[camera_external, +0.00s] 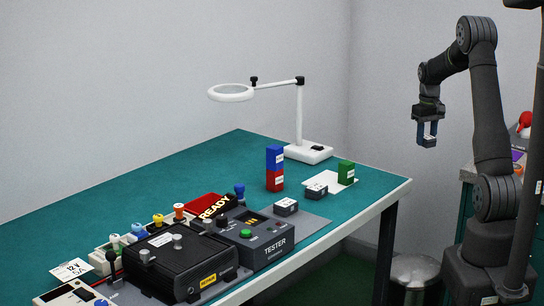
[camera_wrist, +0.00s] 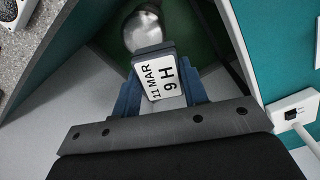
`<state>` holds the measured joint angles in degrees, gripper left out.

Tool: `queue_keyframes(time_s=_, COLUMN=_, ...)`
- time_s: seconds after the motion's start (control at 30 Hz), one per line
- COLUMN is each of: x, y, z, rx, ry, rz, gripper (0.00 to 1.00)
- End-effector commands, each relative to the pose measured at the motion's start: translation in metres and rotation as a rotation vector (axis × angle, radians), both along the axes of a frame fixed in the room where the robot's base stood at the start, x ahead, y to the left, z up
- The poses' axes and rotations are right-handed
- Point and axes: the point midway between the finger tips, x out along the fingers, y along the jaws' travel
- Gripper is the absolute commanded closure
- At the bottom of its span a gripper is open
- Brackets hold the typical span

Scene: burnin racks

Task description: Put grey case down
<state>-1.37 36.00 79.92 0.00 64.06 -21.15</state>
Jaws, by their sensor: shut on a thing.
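My gripper (camera_external: 428,112) is shut on a grey case (camera_external: 428,141) and holds it in the air, right of the green table (camera_external: 170,178). In the wrist view the case (camera_wrist: 163,80) sits between the two blue fingers, with a white label reading "11 MAR 9 H". Two other small grey cases with white labels are on the table: one (camera_external: 286,207) on a grey mat, the other (camera_external: 316,191) near the white sheet (camera_external: 343,184).
A green block (camera_external: 346,172) and a blue block (camera_external: 275,157) on a red block (camera_external: 275,181) stand near a magnifier lamp (camera_external: 308,152). A tester (camera_external: 272,247) and a black unit (camera_external: 170,262) fill the front. A metal bin (camera_external: 415,270) stands on the floor.

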Motion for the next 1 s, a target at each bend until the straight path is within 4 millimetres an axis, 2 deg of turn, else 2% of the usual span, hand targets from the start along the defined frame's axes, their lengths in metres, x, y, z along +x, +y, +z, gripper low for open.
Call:
queue_keyframes(time_s=0.17, x=-0.007, y=-0.013, z=-0.010, rx=0.000, ry=0.002, rz=-0.100, gripper=0.84)
queue_keyframes(time_s=0.27, x=-0.016, y=-0.014, z=-0.036, rx=-0.001, ry=0.007, rz=-0.147, gripper=0.84)
queue_keyframes(time_s=0.5, x=-0.054, y=-0.014, z=-0.125, rx=-0.001, ry=0.008, rz=-0.299, gripper=0.84)
queue_keyframes(time_s=0.6, x=-0.069, y=-0.014, z=-0.149, rx=-0.001, ry=0.005, rz=-0.349, gripper=0.84)
queue_keyframes(time_s=0.73, x=-0.081, y=-0.014, z=-0.166, rx=0.000, ry=0.003, rz=-0.386, gripper=0.84)
queue_keyframes(time_s=1.0, x=-0.082, y=-0.014, z=-0.169, rx=0.000, ry=-0.001, rz=-0.395, gripper=0.84)
